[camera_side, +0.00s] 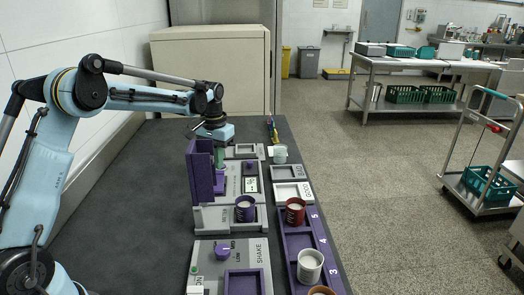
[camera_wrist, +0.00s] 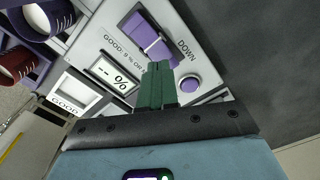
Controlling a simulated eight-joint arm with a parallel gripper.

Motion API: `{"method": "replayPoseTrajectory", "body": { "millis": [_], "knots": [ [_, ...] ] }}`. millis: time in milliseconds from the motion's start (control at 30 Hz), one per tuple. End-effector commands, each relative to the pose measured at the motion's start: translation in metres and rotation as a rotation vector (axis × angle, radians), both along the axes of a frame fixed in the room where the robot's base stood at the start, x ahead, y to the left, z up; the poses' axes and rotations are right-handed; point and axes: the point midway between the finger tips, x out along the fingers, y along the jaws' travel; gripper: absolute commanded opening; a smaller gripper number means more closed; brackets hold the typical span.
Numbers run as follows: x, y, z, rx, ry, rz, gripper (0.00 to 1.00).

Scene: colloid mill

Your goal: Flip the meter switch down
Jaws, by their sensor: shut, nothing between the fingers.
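The grey meter panel (camera_wrist: 208,42) fills the upper middle of the wrist view, with a small "-- %" display (camera_wrist: 112,75) and a "DOWN" label. A purple part with a slot (camera_wrist: 137,27) sits beside that label and has a thin pale bar across its lower end. I cannot tell which way the switch is set. A round purple button (camera_wrist: 189,83) is near it. My gripper's green fingers (camera_wrist: 158,70) are shut and empty, in front of the panel between display and button. In the side view my gripper (camera_side: 220,166) is over the meter's display side (camera_side: 251,184), partly behind a purple upright.
The tall purple upright (camera_side: 203,172) stands left of my gripper. A purple cup (camera_side: 245,208) and a red cup (camera_side: 295,211) stand nearby. A numbered purple rack (camera_side: 303,238) and the SHAKE unit (camera_side: 231,253) are nearer the camera. Dark bench top is bare at left.

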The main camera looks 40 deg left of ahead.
Motion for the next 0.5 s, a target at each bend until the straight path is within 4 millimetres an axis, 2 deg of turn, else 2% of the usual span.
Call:
{"method": "replayPoseTrajectory", "body": {
  "millis": [500],
  "knots": [
    [0.0002,0.0001,-0.0074,0.000,0.000,0.000,0.00]
  ]
}}
